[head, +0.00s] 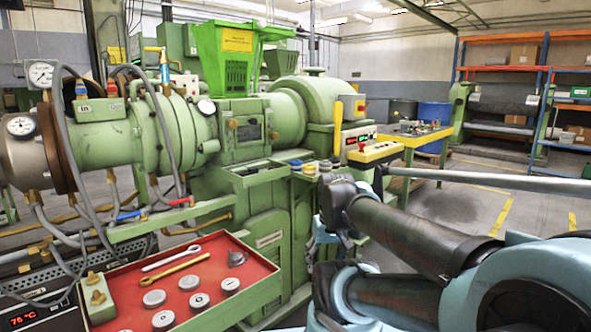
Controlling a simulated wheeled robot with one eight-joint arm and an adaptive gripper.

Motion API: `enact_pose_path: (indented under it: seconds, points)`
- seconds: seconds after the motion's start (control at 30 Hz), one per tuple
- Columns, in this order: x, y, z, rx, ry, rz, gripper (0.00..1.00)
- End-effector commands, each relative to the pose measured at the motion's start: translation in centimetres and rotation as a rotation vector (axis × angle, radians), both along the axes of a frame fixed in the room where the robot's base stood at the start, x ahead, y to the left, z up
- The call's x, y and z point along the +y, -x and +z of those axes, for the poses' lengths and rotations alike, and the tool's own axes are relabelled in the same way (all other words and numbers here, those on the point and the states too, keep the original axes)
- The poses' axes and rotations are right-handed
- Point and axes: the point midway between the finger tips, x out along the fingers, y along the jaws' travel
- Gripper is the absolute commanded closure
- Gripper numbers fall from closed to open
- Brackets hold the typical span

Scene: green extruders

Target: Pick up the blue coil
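Several small coil-like rings sit on the narrow green ledge of the extruder, right of a shallow green tray. A dark bluish ring (295,163) is at the left of the group.
The green extruder (252,128) fills the centre. A red tray (205,270) with wrenches and grey discs stands low in front. Shelving (500,68) stands far right. Open floor (480,205) lies behind my arm.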

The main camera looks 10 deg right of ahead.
Motion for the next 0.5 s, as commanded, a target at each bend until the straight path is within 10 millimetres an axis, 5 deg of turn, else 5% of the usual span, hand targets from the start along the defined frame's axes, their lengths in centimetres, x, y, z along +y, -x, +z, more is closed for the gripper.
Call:
enact_pose_path:
  seconds: [0.17, 0.5]
  points:
    - [1.0, -4.2, 3.0, -0.059, -0.066, 0.068, 0.27]
    - [2.5, -16.8, 10.4, -0.286, -0.205, 0.233, 0.27]
